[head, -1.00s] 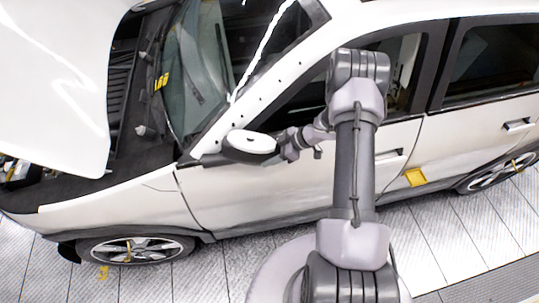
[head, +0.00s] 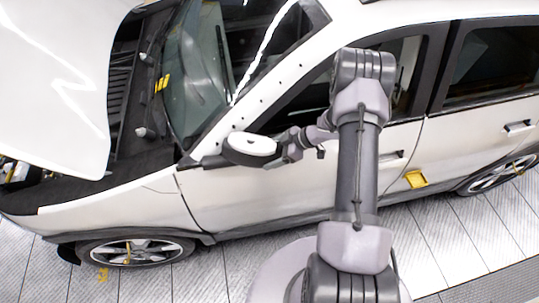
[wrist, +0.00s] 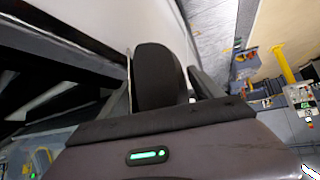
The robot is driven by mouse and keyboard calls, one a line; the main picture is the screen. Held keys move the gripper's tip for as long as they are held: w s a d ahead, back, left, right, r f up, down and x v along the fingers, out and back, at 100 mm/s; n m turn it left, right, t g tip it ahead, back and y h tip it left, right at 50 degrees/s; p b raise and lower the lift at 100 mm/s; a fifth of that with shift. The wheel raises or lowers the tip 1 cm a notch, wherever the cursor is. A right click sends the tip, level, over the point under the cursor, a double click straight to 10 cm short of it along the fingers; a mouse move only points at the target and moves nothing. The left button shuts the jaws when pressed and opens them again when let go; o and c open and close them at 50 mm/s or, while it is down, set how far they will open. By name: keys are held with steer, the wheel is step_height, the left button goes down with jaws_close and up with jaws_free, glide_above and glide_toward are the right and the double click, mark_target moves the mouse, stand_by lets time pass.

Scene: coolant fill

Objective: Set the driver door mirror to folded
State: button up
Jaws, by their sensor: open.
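The driver door mirror (head: 249,147) has a white cap and a dark lower part. It stands out from the front of the white driver door (head: 260,200) in the head view. My gripper (head: 281,151) is at the mirror's right side. In the wrist view, the mirror's dark rounded housing (wrist: 156,75) lies between the two fingers of my gripper (wrist: 161,68). The fingers are apart; I cannot tell whether either touches the housing. The mirror's hinge is not clearly visible.
The raised white hood (head: 55,80) is at the left. A yellow piece (head: 415,179) is on the lower door area. The door handle (head: 393,160) is behind my arm. The wrist view shows yellow posts (wrist: 283,66) and equipment (wrist: 300,100) at the right. Floor beside the car is clear.

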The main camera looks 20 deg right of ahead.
steer(key=b+v, duration=0.1)
steer(key=v, duration=1.5)
steer(key=shift+d, duration=0.1)
